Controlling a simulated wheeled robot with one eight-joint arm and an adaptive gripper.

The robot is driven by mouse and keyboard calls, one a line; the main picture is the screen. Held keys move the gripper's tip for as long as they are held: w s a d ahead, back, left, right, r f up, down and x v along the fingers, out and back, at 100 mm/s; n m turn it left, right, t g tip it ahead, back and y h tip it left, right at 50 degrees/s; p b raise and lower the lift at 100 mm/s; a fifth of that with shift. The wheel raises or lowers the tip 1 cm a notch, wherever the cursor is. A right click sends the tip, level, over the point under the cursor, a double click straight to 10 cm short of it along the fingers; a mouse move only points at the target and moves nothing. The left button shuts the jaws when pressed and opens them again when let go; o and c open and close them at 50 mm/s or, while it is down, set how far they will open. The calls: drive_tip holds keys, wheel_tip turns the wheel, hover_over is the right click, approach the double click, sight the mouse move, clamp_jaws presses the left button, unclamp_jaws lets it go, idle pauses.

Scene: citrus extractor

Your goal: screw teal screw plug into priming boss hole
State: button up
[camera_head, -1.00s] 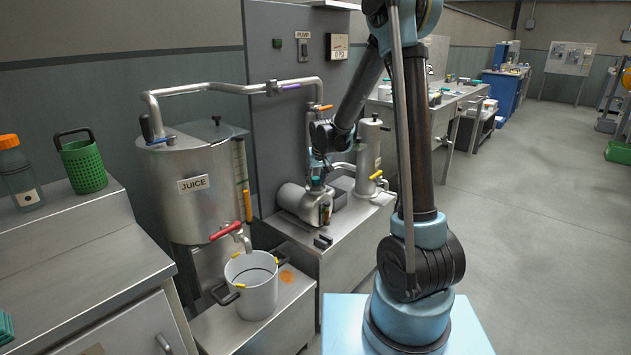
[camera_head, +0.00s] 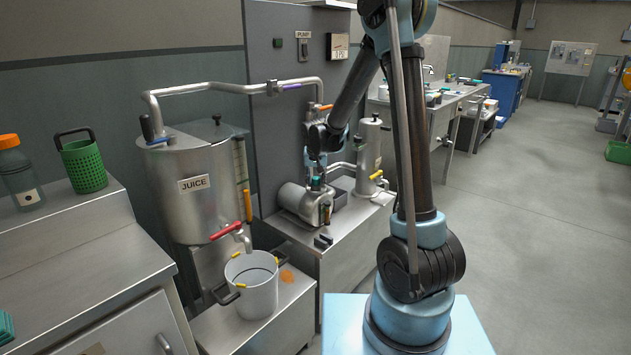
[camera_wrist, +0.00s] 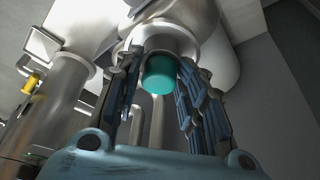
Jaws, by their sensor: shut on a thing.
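The teal screw plug (camera_wrist: 159,76) is a short, smooth cylinder between the fingers of my gripper (camera_wrist: 160,60) in the wrist view. My gripper is shut on it. Its far end is toward a round metal boss (camera_wrist: 160,38) on the steel pump housing; the hole is hidden, and I cannot tell how deep the plug sits. In the head view my gripper (camera_head: 315,173) points down above the pump (camera_head: 298,201), with a small bit of teal (camera_head: 316,183) at its tips.
A pipe (camera_head: 315,92) runs down just behind my gripper. The juice tank (camera_head: 205,190) and a pot (camera_head: 252,290) are to the left. The bench front is mostly clear.

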drive_tip(key=shift+w+d, duration=0.1)
drive_tip(key=shift+d, duration=0.05)
drive_tip(key=shift+m+h, duration=0.4)
drive_tip(key=shift+m, duration=0.4)
drive_tip(key=o, duration=0.4)
drive_tip(key=shift+n+y, duration=0.4)
drive_tip(key=shift+n, duration=0.5)
